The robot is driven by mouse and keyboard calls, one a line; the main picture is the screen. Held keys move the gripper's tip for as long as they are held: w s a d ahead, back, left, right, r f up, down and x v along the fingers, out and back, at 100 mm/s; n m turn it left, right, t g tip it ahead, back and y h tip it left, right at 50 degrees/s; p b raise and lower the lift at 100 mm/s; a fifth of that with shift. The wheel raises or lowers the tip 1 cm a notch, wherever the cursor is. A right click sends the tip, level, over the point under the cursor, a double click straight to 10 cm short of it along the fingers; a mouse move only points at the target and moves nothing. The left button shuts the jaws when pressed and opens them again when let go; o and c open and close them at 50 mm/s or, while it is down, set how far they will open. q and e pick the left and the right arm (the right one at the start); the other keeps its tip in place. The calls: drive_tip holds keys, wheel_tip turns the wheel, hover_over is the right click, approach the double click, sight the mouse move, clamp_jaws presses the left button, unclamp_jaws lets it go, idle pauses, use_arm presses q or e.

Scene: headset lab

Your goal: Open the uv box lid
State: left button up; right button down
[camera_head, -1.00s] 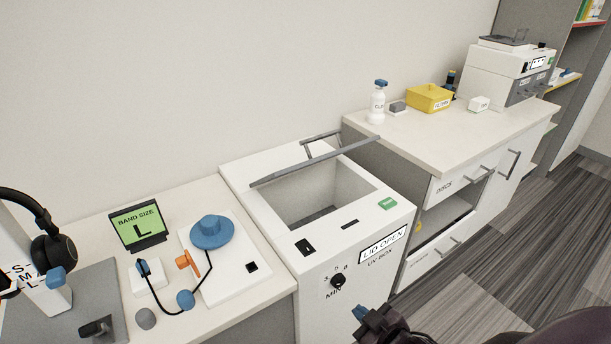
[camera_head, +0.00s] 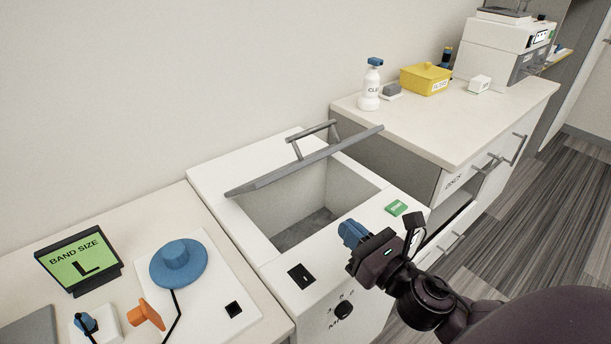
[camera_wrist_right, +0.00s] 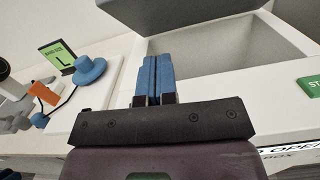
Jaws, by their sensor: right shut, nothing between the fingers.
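The white UV box (camera_head: 285,262) stands in the middle of the head view. Its grey lid (camera_head: 300,163) with a bar handle (camera_head: 312,137) is raised and tilted up along the back edge. The grey inside of the box is exposed and looks empty. My right gripper (camera_head: 350,231), with blue fingertips, is shut and empty above the front right of the box. In the right wrist view its shut blue fingers (camera_wrist_right: 154,78) are in front of the box opening (camera_wrist_right: 215,65). My left gripper is not in view.
A green button (camera_head: 396,208), a black switch (camera_head: 301,276) and a dial (camera_head: 343,309) are on the box. At left are a blue knob (camera_head: 178,262) and a green sign (camera_head: 80,262). A white bottle (camera_head: 369,88) and yellow bin (camera_head: 425,79) stand on the right counter.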

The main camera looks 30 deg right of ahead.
drive_tip(key=n, duration=0.1)
approach(298, 151)
drive_tip(key=shift+w+a+f, duration=0.75)
drive_tip(key=shift+w+a, duration=0.75)
drive_tip(key=shift+w, duration=0.05)
use_arm(q)
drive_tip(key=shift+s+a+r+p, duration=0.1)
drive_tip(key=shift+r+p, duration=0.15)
drive_tip(key=shift+p, duration=0.15)
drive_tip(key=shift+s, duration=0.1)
